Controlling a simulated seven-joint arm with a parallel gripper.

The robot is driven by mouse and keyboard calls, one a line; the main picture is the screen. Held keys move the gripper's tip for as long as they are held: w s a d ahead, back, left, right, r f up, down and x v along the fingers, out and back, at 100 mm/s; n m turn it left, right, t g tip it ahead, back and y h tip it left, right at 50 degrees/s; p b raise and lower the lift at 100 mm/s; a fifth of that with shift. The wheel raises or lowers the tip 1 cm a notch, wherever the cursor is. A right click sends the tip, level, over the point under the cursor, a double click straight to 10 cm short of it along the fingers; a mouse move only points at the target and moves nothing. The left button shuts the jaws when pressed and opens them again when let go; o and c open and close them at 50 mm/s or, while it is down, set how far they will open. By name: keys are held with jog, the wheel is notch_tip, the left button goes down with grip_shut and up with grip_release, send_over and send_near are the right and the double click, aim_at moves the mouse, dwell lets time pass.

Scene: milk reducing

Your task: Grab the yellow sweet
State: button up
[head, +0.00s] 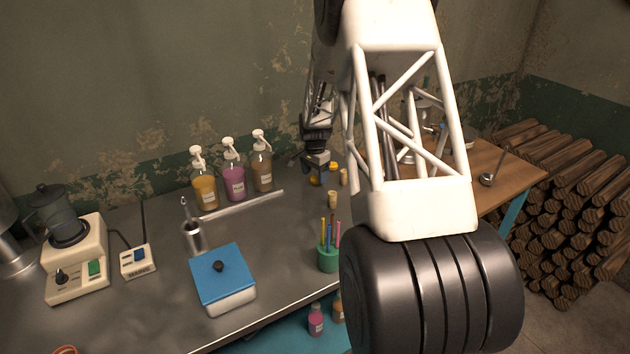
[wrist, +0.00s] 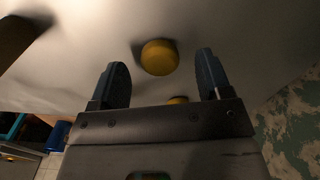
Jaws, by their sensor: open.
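A round yellow sweet (wrist: 160,57) lies on the grey tabletop. In the wrist view it shows between and slightly beyond my two fingertips, apart from both. A second yellow piece (wrist: 178,100) is nearer my gripper's body and mostly hidden by it. In the head view a yellow sweet (head: 315,181) shows just below my gripper (head: 318,167), with another yellow piece (head: 333,167) to its right. My gripper (wrist: 161,62) is open and empty, with one finger on each side of the sweet. I cannot tell its exact height above the table.
Small tan cylinders (head: 343,177) (head: 332,200) stand close to the right of the sweets. Three pump bottles (head: 234,176) stand to the left, behind a pale bar (head: 243,205). A green pen cup (head: 328,257) and a blue-lidded box (head: 222,276) are nearer the front.

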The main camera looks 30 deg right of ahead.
aim_at(315, 177)
jog(key=shift+f, duration=0.75)
jog(key=c, duration=1)
jog(key=shift+r, duration=0.1)
notch_tip(315, 177, up, 10)
dwell(1.2)
